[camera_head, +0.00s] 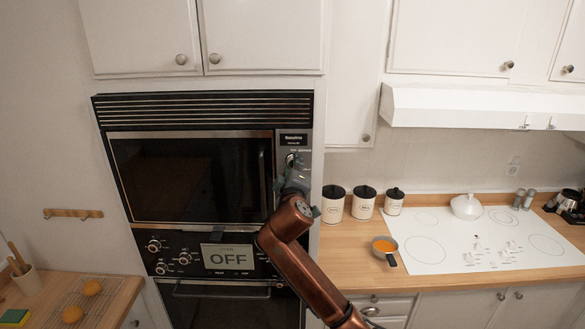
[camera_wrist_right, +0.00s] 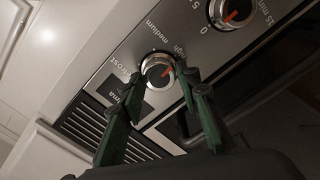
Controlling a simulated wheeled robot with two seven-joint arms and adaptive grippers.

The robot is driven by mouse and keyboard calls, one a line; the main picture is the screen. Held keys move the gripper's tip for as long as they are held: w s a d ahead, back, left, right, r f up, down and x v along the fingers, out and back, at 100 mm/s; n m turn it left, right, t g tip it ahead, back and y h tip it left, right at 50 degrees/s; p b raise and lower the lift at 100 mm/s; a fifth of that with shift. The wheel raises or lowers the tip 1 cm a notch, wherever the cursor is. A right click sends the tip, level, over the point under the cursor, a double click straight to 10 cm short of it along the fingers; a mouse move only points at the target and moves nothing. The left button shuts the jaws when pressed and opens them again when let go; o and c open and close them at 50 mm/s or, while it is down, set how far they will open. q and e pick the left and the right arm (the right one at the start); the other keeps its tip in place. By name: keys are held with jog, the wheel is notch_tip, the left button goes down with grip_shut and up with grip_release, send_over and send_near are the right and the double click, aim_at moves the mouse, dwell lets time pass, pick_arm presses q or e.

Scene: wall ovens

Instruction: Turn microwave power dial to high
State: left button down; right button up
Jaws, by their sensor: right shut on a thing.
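The microwave (camera_head: 190,178) is built into the wall, with its door shut and a control strip on its right side. In the right wrist view the power dial (camera_wrist_right: 159,76) is a round knob with a silver rim and a red pointer mark. The words medium, high and defrost are printed around it. The red mark points to the upper right, towards the side where "high" is printed. My right gripper (camera_wrist_right: 162,84) is shut on this dial, one finger at each side. In the head view my right gripper (camera_head: 292,176) reaches the control strip and partly hides it. My left gripper is not in view.
A second dial (camera_wrist_right: 230,12), marked in minutes, sits farther along the strip. Below the microwave is an oven panel with knobs and an OFF sign (camera_head: 228,257). Canisters (camera_head: 333,205) and an orange-filled pan (camera_head: 385,246) stand on the right counter.

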jog(key=shift+f, duration=0.15)
dwell(0.4)
jog(key=o, duration=1.2)
jog(key=shift+c, duration=0.2)
jog(key=s, duration=1.2)
